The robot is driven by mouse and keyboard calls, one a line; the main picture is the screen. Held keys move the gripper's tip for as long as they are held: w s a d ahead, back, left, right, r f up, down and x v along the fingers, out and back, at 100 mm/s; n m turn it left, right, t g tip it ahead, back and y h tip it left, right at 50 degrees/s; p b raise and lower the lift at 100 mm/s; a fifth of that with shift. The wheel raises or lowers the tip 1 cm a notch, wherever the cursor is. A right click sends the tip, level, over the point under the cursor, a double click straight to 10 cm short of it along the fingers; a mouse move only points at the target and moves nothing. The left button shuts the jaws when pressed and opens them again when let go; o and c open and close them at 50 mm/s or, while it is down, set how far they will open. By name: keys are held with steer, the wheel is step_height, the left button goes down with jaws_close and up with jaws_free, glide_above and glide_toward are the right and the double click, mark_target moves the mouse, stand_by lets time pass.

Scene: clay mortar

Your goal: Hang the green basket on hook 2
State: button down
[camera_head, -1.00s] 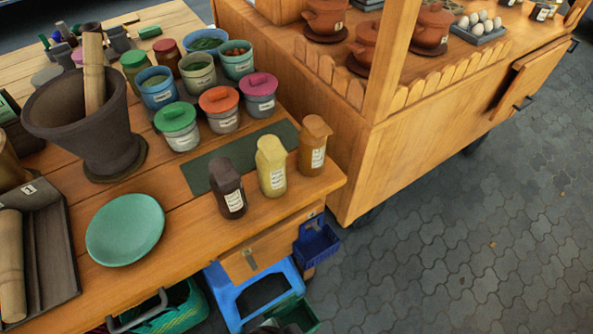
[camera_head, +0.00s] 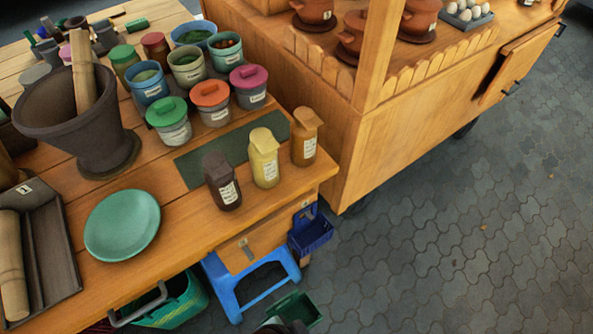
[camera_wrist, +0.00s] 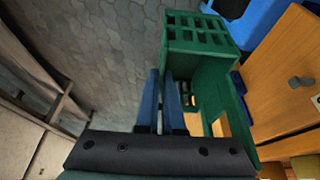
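The green basket (camera_head: 302,308) is at the bottom of the head view, beside the blue stool. In the wrist view the green basket (camera_wrist: 205,65) is large, with slots in its wall. My gripper (camera_wrist: 162,75) has its two blue fingers close together at the basket's left edge, and appears shut on its wall; the contact itself is partly hidden. In the head view only a dark part of my arm shows below the basket. A small tag (camera_head: 305,204) is on the table's end above a hanging blue basket. Another tag (camera_head: 243,242) is on the front panel. Their numbers are unreadable.
The blue basket (camera_head: 312,235) hangs at the table's corner. A blue stool (camera_head: 232,290) stands under the table (camera_head: 195,225). A teal basket (camera_head: 180,300) is at the lower left. Paved floor (camera_head: 440,260) is open to the right, beside the wooden cart (camera_head: 400,130).

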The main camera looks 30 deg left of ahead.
steer(key=s+d+p, duration=0.2)
steer(key=s+d, duration=0.1)
steer(key=d, duration=0.4)
steer(key=shift+d+p, duration=0.2)
steer(key=shift+p, duration=0.15)
stand_by(0.4)
steer(key=shift+w, duration=0.1)
stand_by(0.4)
